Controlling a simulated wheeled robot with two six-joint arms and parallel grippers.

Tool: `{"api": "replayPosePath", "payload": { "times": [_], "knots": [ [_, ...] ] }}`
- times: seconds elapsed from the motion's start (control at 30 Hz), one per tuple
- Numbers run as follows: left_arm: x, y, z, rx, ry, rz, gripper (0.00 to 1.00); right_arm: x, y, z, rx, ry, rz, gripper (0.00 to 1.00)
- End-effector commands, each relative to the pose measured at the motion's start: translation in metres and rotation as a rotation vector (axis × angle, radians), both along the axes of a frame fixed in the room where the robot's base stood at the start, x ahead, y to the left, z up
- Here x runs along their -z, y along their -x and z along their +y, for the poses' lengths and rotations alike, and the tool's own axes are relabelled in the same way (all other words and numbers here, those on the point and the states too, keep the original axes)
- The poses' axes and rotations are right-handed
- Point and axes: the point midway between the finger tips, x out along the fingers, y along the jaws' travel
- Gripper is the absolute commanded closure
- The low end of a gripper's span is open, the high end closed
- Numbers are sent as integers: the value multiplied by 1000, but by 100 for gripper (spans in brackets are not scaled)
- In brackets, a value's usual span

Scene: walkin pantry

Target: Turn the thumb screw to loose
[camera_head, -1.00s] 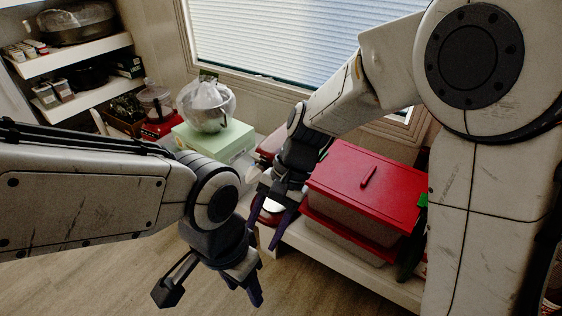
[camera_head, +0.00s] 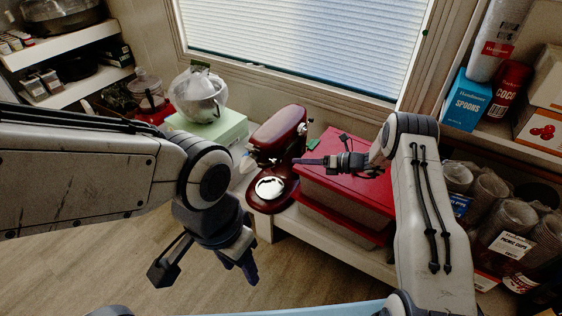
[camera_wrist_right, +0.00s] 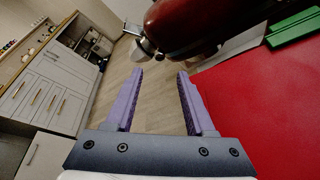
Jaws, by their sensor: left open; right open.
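My left gripper (camera_head: 207,270) is open and empty over the floor.
A red-lidded bin (camera_head: 345,190) stands right of the mixer, under my right forearm. Stacked cups (camera_head: 490,190) crowd the right shelf. The wooden floor (camera_head: 130,245) in front is clear.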

Motion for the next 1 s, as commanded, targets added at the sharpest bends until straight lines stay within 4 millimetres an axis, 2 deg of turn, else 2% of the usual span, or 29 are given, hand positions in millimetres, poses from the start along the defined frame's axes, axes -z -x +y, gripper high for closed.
{"api": "replayPosePath", "payload": {
  "times": [0.2,0.4,0.57,0.83,0.87,0.9,1.0],
  "knots": [
    [9,0,0,0,0,0,50,15,-16,39,-7,2,-1,46],
    [14,0,0,0,0,0,50,22,-28,64,-5,3,-2,46],
    [15,0,0,0,0,0,50,24,-32,72,-4,2,-1,46],
    [15,0,0,0,0,0,50,24,-32,74,-3,3,-1,46],
    [15,0,0,0,0,0,50,24,-32,74,-3,3,-1,53],
    [15,0,0,0,0,0,50,24,-32,74,-4,2,-1,68],
    [15,0,0,0,0,0,50,23,-32,73,-3,3,-1,100]
  ]
}}
